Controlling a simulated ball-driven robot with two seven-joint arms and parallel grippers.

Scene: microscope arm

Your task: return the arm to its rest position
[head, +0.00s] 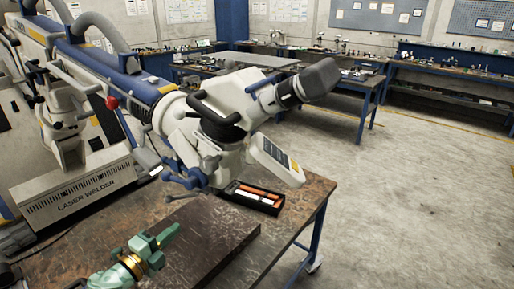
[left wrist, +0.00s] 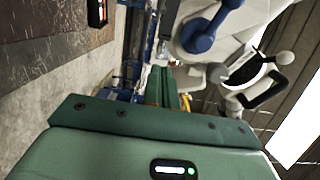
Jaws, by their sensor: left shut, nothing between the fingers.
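The microscope arm (head: 135,85), blue and white, reaches from the laser welder (head: 85,205) at the left out over the workbench. Its white head (head: 235,100) has a dark grey eyepiece (head: 310,82), a black handle and blue-grey knobs below. My left gripper (head: 171,234), green with a gold ring, is low over the bench, below and in front of the head, apart from it. In the left wrist view its fingers (left wrist: 162,80) are shut and empty. White microscope parts and a blue knob (left wrist: 198,38) show beyond and right of the fingers. My right gripper is out of view.
A dark plate (head: 205,235) lies on the brown workbench (head: 300,190). A black tray (head: 235,196) with orange and white items sits below the head. Open concrete floor (head: 400,190) lies to the right. Other benches (head: 440,75) stand at the back.

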